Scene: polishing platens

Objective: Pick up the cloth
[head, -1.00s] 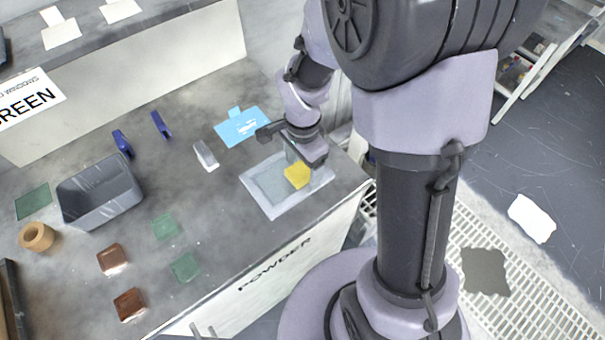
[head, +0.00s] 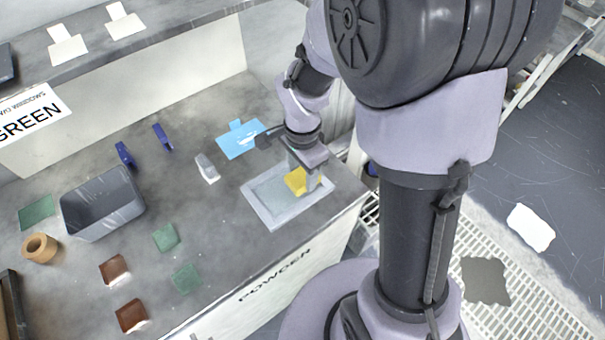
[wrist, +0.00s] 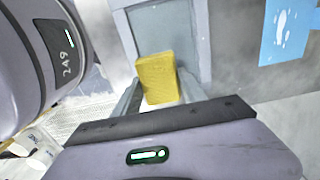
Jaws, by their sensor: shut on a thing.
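The cloth is a yellow, thick, folded-looking piece (head: 295,181) over the pale grey tray (head: 259,204) at the right end of the bench. My gripper (head: 302,182) points down over the tray, with its fingers on either side of the cloth. In the wrist view the yellow cloth (wrist: 158,78) sits between the two fingers of my gripper (wrist: 160,90), which are shut on it. The cloth is at or just above the tray floor; I cannot tell if it still touches. Part of it is hidden by a finger in the head view.
A blue card (head: 241,139) lies behind the tray, with a clear-and-white block (head: 207,168) left of it. A grey bin (head: 103,204), green pads (head: 166,237), brown blocks (head: 114,270) and a tan ring (head: 39,248) stand farther left. The bench's front edge runs close by the tray.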

